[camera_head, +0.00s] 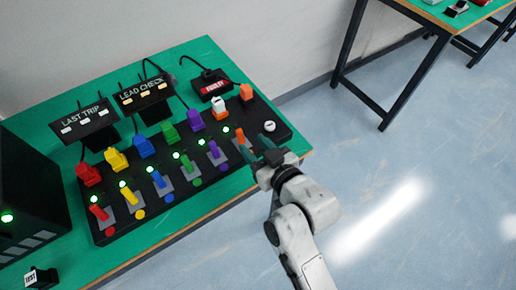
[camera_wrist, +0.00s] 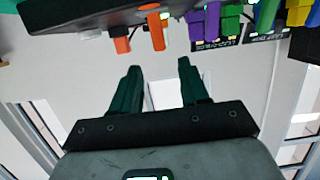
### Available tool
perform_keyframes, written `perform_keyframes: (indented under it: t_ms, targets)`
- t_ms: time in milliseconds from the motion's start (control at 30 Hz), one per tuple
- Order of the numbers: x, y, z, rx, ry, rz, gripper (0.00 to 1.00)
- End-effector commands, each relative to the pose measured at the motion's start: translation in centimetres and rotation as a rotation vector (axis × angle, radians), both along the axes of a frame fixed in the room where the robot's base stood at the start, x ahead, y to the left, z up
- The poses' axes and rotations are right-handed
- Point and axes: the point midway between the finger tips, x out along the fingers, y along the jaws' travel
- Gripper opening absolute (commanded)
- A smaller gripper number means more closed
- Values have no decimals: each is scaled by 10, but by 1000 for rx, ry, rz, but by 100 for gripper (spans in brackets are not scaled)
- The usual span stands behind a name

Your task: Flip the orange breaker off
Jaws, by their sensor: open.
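The orange breaker lever (camera_head: 240,137) stands at the right end of the row of coloured levers on the black panel (camera_head: 112,232). A green light (camera_head: 226,129) glows beside it. My gripper (camera_head: 257,150) is open and empty, just to the right of the orange lever, and its fingers partly cover the lever's base. In the wrist view, my gripper's (camera_wrist: 158,66) two fingers point up towards the panel. An orange piece (camera_wrist: 156,30) shows just beyond the gap between the fingertips, with a second orange piece (camera_wrist: 122,45) to its left. I cannot tell whether a finger touches the lever.
Purple (camera_head: 213,148), green (camera_head: 186,163), blue (camera_head: 158,179), yellow (camera_head: 128,193) and red (camera_head: 98,210) levers run leftward. A white knob (camera_head: 270,126) is close to my gripper. Open floor lies right of the green table (camera_head: 190,62).

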Motion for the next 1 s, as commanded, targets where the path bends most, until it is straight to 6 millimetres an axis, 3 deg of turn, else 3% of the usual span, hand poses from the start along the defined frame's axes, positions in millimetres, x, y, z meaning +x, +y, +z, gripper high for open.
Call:
perform_keyframes:
  t_ms: [467, 700, 1000]
  targets:
    - [-7, -5, 3, -2, 1, 0, 45]
    - [-10, -4, 15, -38, 55, 5, 45]
    - [-10, -6, 10, -77, 112, 2, 45]
